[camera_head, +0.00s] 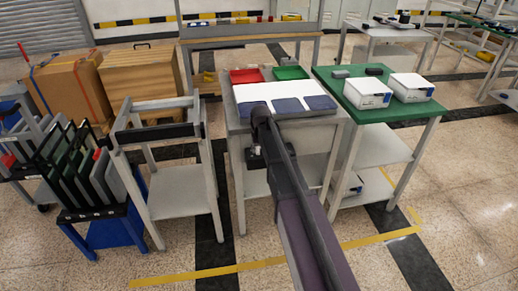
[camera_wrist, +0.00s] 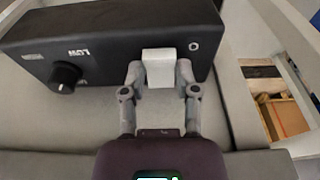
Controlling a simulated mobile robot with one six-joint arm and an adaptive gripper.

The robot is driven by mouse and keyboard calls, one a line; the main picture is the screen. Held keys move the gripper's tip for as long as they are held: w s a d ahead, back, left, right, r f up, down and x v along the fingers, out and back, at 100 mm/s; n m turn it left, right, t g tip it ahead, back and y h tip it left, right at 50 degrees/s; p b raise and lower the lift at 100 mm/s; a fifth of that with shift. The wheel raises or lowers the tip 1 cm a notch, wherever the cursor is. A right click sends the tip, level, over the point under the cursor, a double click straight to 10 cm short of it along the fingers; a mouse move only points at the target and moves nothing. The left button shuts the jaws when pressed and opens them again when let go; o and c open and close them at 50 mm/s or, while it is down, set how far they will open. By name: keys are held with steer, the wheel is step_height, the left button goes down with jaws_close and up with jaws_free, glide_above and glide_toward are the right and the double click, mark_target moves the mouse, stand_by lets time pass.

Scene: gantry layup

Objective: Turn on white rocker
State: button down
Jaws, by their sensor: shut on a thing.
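The white rocker (camera_wrist: 158,66) is a pale block on the front face of a black control box (camera_wrist: 110,28) in the wrist view. My gripper (camera_wrist: 159,74) has one fingertip on each side of the rocker and is shut on it. The fingertips cover the rocker's side edges, and I cannot tell which way it is tipped. In the head view my arm reaches to the front of the middle grey table, and I cannot make out the rocker there.
A black round knob (camera_wrist: 66,76) sits left of the rocker on the same box. In the head view, a grey table (camera_head: 232,122) holds red and green trays. A green-topped table (camera_head: 400,112) with white boxes stands right. A grey frame stand (camera_head: 184,186) stands left.

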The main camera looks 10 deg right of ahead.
steer(key=shift+c, duration=1.8)
jaws_free()
steer(key=shift+s+f+t, duration=0.15)
steer(key=shift+t, duration=0.25)
steer(key=shift+s+f+t+b, duration=0.1)
steer(key=shift+s+t+b, duration=0.1)
steer(key=shift+t+b, duration=0.6)
steer(key=shift+s+r+p, duration=0.1)
steer(key=shift+r+p, duration=0.65)
steer(key=p+v, duration=1.2)
steer(key=v, duration=0.1)
steer(key=s+r+g+p, duration=0.1)
steer(key=s+r+p, duration=0.1)
steer(key=s, duration=0.7)
steer(key=s+r+g+p, duration=0.2)
steer(key=s+r+p, duration=0.1)
steer(key=s, duration=0.6)
steer(key=shift+s+g+p, duration=0.25)
steer(key=shift+g+p, duration=0.05)
steer(key=shift+p, duration=0.45)
